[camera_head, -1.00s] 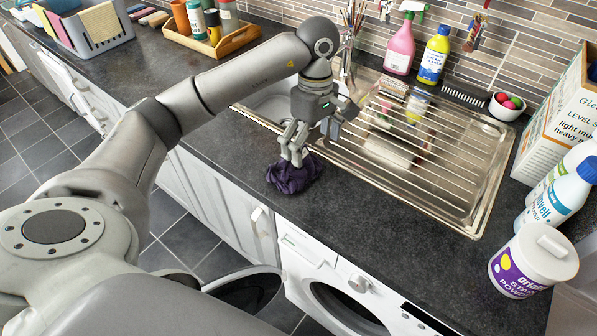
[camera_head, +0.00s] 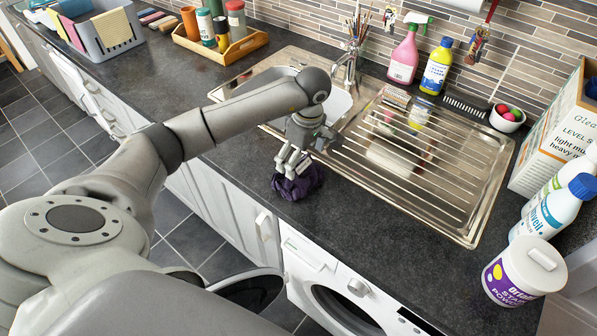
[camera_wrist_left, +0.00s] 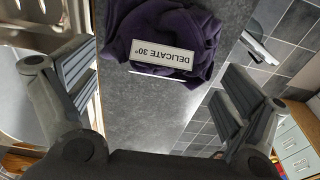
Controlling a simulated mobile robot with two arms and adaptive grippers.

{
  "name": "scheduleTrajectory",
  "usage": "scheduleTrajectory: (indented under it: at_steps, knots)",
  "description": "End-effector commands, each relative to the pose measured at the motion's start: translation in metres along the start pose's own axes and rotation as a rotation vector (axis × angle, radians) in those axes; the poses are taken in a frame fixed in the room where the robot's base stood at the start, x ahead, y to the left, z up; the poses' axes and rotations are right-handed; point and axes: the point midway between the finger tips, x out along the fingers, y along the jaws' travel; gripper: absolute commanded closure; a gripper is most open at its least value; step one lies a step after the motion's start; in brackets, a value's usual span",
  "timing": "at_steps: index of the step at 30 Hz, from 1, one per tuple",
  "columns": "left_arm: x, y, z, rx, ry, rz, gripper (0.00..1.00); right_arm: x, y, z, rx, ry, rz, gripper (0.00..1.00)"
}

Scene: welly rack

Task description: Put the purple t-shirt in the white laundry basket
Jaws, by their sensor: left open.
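The purple t-shirt (camera_head: 303,186) lies crumpled on the dark worktop, at the front edge near the sink. My left gripper (camera_head: 287,168) is over it, pointing down, with its fingers spread close to the cloth. In the left wrist view the t-shirt (camera_wrist_left: 200,28) shows between the open fingers of my left gripper (camera_wrist_left: 158,85), with a white label reading "DELICATE 30°" on it. Whether the fingers touch the cloth I cannot tell. I see no white laundry basket in these views. My right gripper is not in view.
The steel sink and drainer (camera_head: 430,165) lie behind and right of the t-shirt. A washing machine (camera_head: 335,290) is below the worktop. Bottles and a stain powder tub (camera_head: 522,272) stand at the right. A grey basket (camera_head: 105,38) and wooden tray (camera_head: 232,45) are at the far left.

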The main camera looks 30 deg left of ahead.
Motion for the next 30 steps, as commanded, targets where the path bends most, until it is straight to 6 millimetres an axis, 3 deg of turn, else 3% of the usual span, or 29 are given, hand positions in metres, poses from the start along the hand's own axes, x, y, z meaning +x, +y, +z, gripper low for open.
scheduleTrajectory:
  at_steps: [4, 11, 27, 30]
  knots:
    - [0.014, 0.0, 0.0, 0.0, 0.0, -0.001, 0.04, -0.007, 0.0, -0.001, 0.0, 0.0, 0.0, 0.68]
    - [0.017, 0.0, 0.0, 0.0, 0.0, 0.001, 0.04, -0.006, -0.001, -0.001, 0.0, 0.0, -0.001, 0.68]
    - [0.016, 0.0, 0.0, 0.0, 0.0, 0.001, 0.7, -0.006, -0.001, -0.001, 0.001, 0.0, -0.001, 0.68]
    - [0.016, 0.001, 0.0, 0.0, 0.0, 0.002, 0.76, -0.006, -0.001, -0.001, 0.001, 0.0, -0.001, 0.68]
